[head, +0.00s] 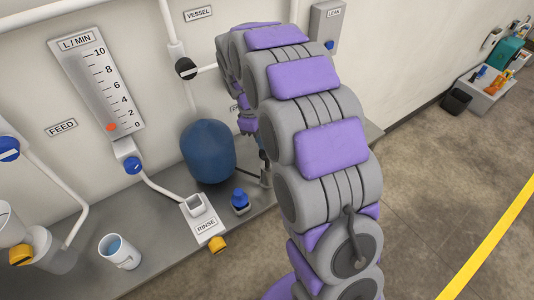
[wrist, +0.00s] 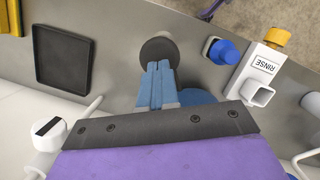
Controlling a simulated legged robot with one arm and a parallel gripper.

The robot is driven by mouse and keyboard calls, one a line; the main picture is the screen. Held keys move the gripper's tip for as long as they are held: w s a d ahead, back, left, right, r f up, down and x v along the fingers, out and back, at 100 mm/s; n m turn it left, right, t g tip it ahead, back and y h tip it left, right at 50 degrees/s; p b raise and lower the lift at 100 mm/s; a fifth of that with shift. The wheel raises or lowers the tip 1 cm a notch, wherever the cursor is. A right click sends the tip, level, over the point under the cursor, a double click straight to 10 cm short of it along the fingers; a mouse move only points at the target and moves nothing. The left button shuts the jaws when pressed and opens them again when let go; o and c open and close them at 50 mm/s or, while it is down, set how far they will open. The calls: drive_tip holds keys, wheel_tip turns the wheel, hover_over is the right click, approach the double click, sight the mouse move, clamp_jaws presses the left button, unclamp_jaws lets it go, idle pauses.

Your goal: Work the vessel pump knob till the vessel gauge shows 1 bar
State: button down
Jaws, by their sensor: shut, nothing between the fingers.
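My gripper (wrist: 156,68) shows in the wrist view with its blue fingers shut together and nothing between them. The tips overlap the near edge of a dark round knob (wrist: 159,49), likely the pump knob, standing on the grey bench. I cannot tell whether they touch it. The blue vessel (head: 208,152) stands on the bench in the head view, left of my arm. Part of it shows behind the fingers in the wrist view (wrist: 200,97). The VESSEL label (head: 198,14) is on the wall. I cannot make out a vessel gauge reading. My arm hides the knob in the head view.
A RINSE fitting (head: 205,228) with a yellow knob and a blue-capped item (head: 240,201) stand near the vessel. A black tray (wrist: 64,69) lies left of the knob in the wrist view. A cup (head: 118,251) and the L/MIN flow gauge (head: 97,82) are further left.

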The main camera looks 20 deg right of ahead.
drive_tip(key=shift+f, duration=0.2)
drive_tip(key=shift+f, duration=2.25)
drive_tip(key=shift+r, duration=0.1)
drive_tip(key=shift+w+a+r+p, duration=0.2)
drive_tip(key=shift+a+p, duration=0.1)
drive_tip(key=shift+p, duration=0.05)
drive_tip(key=shift+w+a+r+p, duration=0.2)
drive_tip(key=shift+w+a+p, duration=0.4)
drive_tip(key=shift+w+a, duration=0.25)
drive_tip(key=p+v, duration=0.2)
drive_tip(key=v, duration=1.5)
drive_tip(key=shift+a+r+p, duration=0.15)
drive_tip(key=shift+a+p, duration=0.05)
drive_tip(key=shift+p, duration=0.2)
